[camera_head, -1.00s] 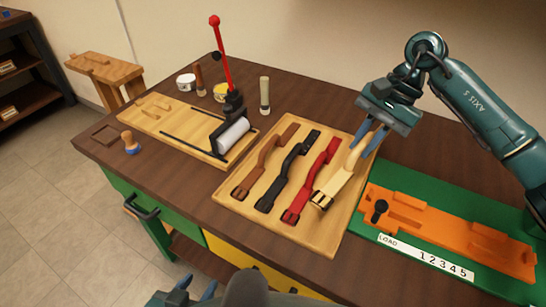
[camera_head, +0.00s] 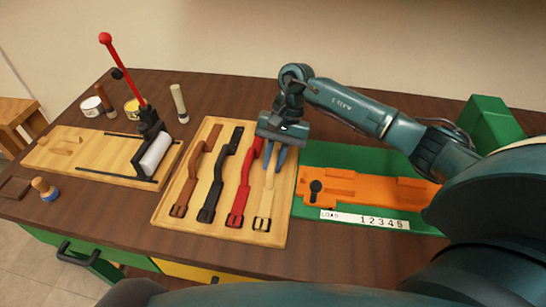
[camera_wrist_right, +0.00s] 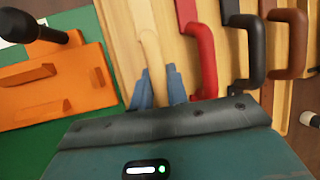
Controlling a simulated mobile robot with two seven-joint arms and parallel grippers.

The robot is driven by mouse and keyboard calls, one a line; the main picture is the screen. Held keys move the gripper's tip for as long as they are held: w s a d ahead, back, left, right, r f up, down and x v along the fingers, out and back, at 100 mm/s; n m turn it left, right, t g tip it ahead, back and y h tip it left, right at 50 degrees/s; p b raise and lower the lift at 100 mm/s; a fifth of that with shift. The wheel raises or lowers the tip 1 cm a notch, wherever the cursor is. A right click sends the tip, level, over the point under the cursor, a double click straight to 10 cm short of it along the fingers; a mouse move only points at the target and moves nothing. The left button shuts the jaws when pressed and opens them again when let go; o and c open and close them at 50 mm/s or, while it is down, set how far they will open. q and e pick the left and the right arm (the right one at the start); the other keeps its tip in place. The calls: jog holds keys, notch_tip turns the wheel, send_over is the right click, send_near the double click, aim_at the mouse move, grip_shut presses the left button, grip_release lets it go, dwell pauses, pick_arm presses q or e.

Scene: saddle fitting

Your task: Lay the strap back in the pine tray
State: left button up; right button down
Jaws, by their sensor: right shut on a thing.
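The cream strap (camera_head: 266,200) is over the right side of the pine tray (camera_head: 281,216), roughly parallel to the other straps, buckle end toward the front. I cannot tell whether its whole length touches the tray. My right gripper (camera_head: 275,158) is shut on its far part from above. In the right wrist view the blue fingers (camera_wrist_right: 157,90) stand on either side of the cream strap (camera_wrist_right: 150,50). Brown (camera_head: 192,175), black (camera_head: 219,180) and red (camera_head: 244,185) straps lie to its left in the tray. My left gripper is not in view.
A green base with an orange fixture (camera_head: 370,188) and a number label (camera_head: 365,221) lies right of the tray. A press board with a red-knobbed lever (camera_head: 125,70) and white roller (camera_head: 156,155) stands left. A wooden-handled tool (camera_head: 179,103) stands behind.

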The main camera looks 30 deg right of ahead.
jog(key=shift+f, duration=0.15)
jog(key=shift+f+b, duration=0.2)
jog(key=shift+b, duration=0.15)
jog(key=c, duration=1.8)
grip_release()
jog(key=o, duration=0.4)
jog(key=shift+r, duration=0.1)
